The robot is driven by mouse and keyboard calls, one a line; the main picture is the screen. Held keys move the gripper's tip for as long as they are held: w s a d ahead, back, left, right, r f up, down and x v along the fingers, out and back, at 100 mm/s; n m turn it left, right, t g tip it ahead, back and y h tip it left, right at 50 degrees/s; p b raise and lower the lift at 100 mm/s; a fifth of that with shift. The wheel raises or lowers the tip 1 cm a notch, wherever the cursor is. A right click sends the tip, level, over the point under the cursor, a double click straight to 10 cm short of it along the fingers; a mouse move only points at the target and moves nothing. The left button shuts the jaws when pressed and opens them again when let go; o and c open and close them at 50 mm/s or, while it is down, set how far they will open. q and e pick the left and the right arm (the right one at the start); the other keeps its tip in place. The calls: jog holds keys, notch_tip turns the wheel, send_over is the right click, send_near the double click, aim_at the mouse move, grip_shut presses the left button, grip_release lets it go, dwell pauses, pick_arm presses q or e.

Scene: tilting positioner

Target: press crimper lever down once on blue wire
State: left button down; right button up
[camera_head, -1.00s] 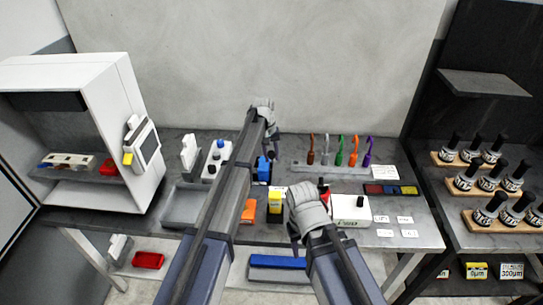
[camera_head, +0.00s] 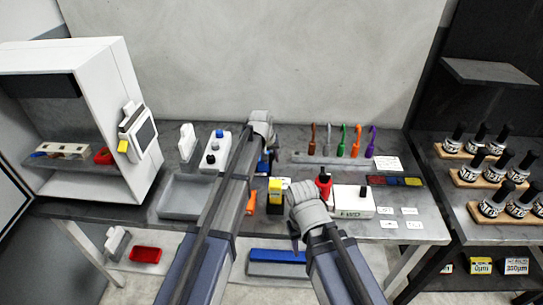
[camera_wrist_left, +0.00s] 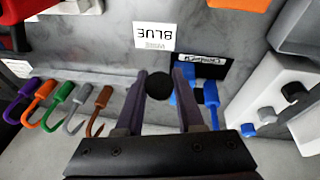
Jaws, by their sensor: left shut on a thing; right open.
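My left gripper (camera_head: 268,152) is over the back middle of the table. In the left wrist view its two fingers (camera_wrist_left: 158,95) close around a round black knob (camera_wrist_left: 158,86), which I take for the crimper lever's end. My right gripper (camera_head: 297,240) is open, near the table's front edge.
A rack (camera_head: 340,160) holds several coloured hooked wires at the back right. A yellow-topped tool (camera_head: 277,190) and a red-and-black tool (camera_head: 324,183) stand close to my right gripper.

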pick_arm(q)
notch_tip(320, 180, down, 6)
jog(key=s+t+b, duration=0.2)
jog(key=t+b, duration=0.2)
jog(key=b, duration=0.4)
jog(key=shift+s+f, duration=0.15)
jog(key=shift+s, duration=0.25)
pick_arm(e)
notch_tip(320, 180, down, 10)
jog(key=shift+r, duration=0.15)
pick_arm(q)
jog(key=c, duration=0.5)
grip_release()
pick_arm(e)
jog(key=shift+r, duration=0.1)
pick_arm(q)
jog(key=p+v, duration=0.6)
jog(key=v, duration=0.2)
pick_arm(e)
notch_tip(320, 180, up, 6)
pick_arm(q)
jog(key=shift+w, duration=0.1)
